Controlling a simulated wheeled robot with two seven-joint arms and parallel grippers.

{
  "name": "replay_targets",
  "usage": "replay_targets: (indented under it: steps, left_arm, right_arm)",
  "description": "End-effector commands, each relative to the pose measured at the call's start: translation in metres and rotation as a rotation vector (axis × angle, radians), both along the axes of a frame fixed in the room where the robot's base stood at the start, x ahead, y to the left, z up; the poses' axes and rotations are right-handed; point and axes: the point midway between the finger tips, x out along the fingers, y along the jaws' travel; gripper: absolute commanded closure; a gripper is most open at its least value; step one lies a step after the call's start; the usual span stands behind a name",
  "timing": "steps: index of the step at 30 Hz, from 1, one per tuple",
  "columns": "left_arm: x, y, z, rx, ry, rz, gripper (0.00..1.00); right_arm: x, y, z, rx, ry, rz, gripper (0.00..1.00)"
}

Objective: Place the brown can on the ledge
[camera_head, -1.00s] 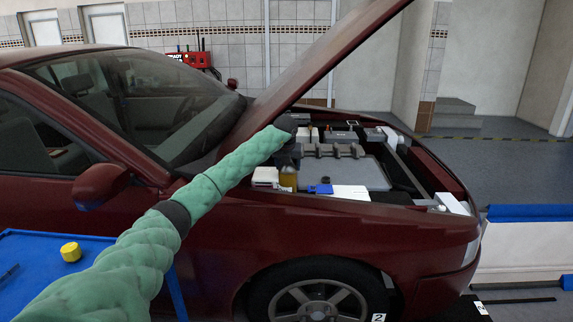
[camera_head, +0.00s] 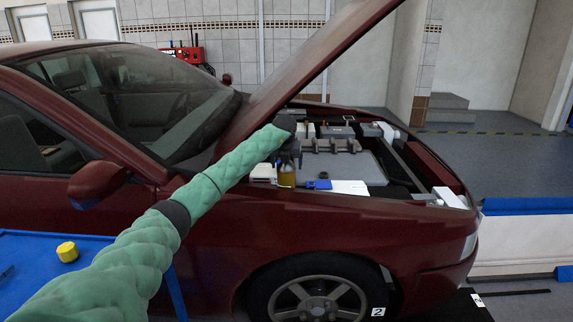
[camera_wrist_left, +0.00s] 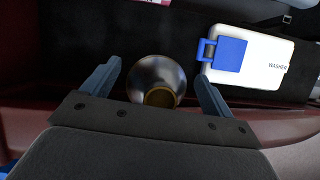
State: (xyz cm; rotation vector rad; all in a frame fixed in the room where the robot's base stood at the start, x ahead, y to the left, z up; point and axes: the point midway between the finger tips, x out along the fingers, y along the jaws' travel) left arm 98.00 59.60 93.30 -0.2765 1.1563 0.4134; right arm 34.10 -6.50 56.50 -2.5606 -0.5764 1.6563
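The brown can (camera_head: 286,176) stands inside the car's engine bay, near the side fender. In the left wrist view its shiny rounded shape (camera_wrist_left: 158,78) shows from above, between the two fingers. My left gripper (camera_head: 289,158) is over the engine bay, right at the can. In the left wrist view the gripper (camera_wrist_left: 158,84) is open, with a visible gap between each finger and the can. Which surface is the ledge I cannot tell. My right gripper is not in view.
A white washer tank (camera_wrist_left: 268,62) with a blue cap (camera_wrist_left: 230,53) is right of the can. The raised hood (camera_head: 320,62) slants above the bay. A yellow cap (camera_head: 68,251) lies on the blue table (camera_head: 40,285) at lower left.

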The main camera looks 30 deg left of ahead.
Motion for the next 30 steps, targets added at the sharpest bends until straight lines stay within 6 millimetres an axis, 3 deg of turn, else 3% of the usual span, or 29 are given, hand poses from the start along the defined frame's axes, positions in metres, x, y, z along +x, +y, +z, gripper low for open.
replay_targets:
  steps: [8,13,24,30]
  left_arm:
    - [0.0,0.0,0.001,0.0,0.0,0.0,0.12]
    - [-0.003,-0.002,0.011,0.0,-0.001,-0.001,0.12]
    - [-0.021,-0.011,0.061,0.001,-0.003,-0.001,0.12]
    - [-0.025,-0.013,0.071,0.0,0.0,0.001,0.12]
  right_arm:
    - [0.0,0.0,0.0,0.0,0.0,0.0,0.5]
    - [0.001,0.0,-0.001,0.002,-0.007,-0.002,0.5]
    - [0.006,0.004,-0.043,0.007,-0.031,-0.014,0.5]
    - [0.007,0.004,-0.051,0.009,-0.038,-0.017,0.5]
